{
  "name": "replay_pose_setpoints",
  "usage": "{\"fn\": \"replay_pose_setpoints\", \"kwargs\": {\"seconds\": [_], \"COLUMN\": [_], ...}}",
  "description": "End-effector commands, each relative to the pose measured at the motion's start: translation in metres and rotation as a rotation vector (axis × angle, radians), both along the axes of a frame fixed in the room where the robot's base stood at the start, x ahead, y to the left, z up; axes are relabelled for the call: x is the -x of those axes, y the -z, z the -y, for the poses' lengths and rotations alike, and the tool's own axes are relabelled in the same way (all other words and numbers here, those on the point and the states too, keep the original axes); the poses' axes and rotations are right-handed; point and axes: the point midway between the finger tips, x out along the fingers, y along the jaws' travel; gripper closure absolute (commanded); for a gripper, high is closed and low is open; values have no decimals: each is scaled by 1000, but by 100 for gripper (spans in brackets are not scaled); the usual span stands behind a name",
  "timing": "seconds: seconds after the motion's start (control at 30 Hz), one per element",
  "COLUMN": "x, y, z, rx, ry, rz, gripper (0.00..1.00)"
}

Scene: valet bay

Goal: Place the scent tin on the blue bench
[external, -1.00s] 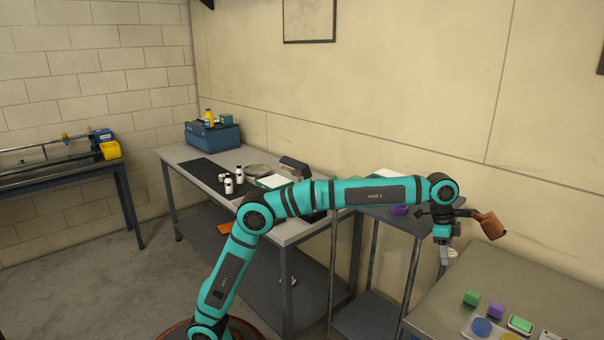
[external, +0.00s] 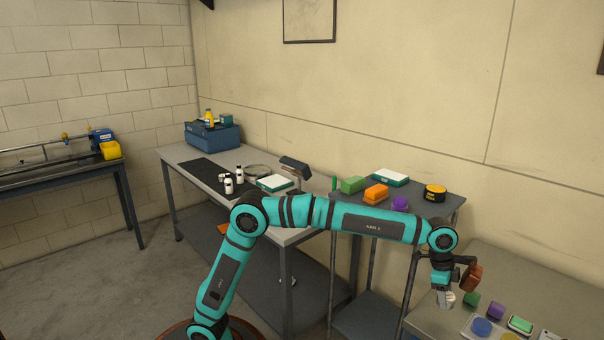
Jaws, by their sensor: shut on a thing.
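My gripper (external: 445,292) points down at the near left part of the grey bench (external: 540,283) on the right. It is shut on a small pale grey, rounded object at its tips, which may be the scent tin; its label is not readable. I cannot tell whether the object touches the bench. A round black tin with a yellow band (external: 436,193) stands on the dark blue-grey table (external: 340,204) in the middle, apart from my gripper. No bench is plainly blue here.
The middle table holds green, orange and purple things. The right bench's back is clear.

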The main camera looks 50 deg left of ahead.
Motion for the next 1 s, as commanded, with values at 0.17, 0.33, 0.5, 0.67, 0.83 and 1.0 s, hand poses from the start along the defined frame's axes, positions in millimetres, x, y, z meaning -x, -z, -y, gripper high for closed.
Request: {"fn": "replay_pose_setpoints", "kwargs": {"seconds": [0.17,0.33,0.5,0.67,0.83,1.0], "x": [0,0,0,0,0,0], "y": [16,29,50,54,55,57], "z": [0,0,0,0,0,0], "rx": [0,-2,-1,0,0,0], "ry": [0,0,0,1,0,0], "rz": [0,-1,-1,0,0,0], "gripper": [74,74,74,74,74,37]}}
